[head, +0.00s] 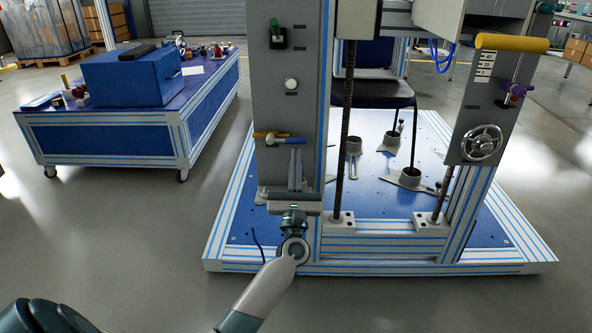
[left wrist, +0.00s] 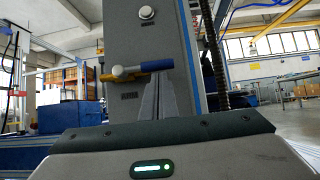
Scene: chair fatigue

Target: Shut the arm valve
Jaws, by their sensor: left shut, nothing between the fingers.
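On the grey left post of the test frame is a small valve with a brass body and a blue lever (head: 288,140). The lever lies about level and points right. It also shows in the left wrist view (left wrist: 156,66), where a pale round hub joins it to the brass part at left. My left gripper (head: 296,153) is shut and empty, fingers pointing up at the post. Its fingertips (left wrist: 158,76) are just below the blue lever in the picture; I cannot tell whether they touch it. My right gripper is not in view.
The left post also carries a green knob (head: 277,31) and a white button (head: 291,85). The right panel has a handwheel (head: 482,143), a purple-handled valve (head: 517,90) and a yellow bar (head: 512,43). A dark chair (head: 378,93) stands inside the frame. A blue workbench (head: 105,136) is at left.

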